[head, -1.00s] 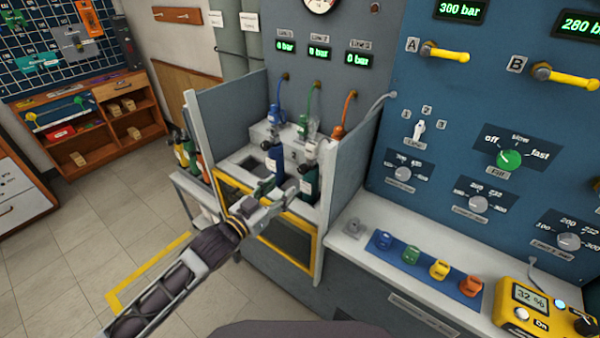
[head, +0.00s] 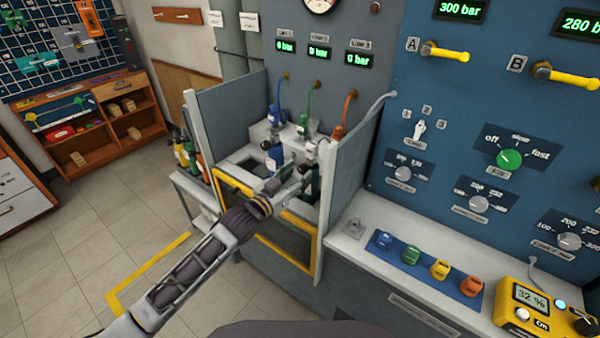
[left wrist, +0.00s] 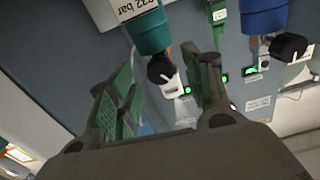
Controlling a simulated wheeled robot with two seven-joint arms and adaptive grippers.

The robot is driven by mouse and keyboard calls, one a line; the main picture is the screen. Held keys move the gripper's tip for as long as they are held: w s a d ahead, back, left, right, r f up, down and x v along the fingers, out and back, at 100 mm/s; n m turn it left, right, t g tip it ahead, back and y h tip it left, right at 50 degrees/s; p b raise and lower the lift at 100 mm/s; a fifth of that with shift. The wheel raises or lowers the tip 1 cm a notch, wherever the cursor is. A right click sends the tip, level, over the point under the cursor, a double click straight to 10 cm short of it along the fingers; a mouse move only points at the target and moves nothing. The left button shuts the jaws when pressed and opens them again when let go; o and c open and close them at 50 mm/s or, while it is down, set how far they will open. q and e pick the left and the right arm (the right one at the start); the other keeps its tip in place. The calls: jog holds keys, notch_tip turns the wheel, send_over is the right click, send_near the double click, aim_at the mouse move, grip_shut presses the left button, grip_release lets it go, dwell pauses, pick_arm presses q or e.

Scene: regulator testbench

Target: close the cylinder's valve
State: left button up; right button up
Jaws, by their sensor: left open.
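A dark teal cylinder (head: 314,188) stands at the right of the bench recess, largely hidden by my left gripper (head: 306,173). In the left wrist view the cylinder (left wrist: 149,27) carries a label ending in "32 bar". Its black valve knob (left wrist: 160,68) lies in the gap between the green-padded fingers of my left gripper (left wrist: 162,82). The fingers are open and seem apart from the knob. A blue cylinder (head: 274,158) stands to its left. It also shows in the left wrist view (left wrist: 264,16), with its own black knob (left wrist: 289,46). My right gripper is out of view.
Grey side panels (head: 350,185) flank the recess, and a yellow-framed panel (head: 285,240) closes its front. Blue, green and orange hoses hang behind the cylinders. More cylinders (head: 184,150) stand on a side rack at the left. The floor at the left is clear.

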pick_arm(q)
jog(key=shift+x, duration=0.95)
jog(key=c, duration=1)
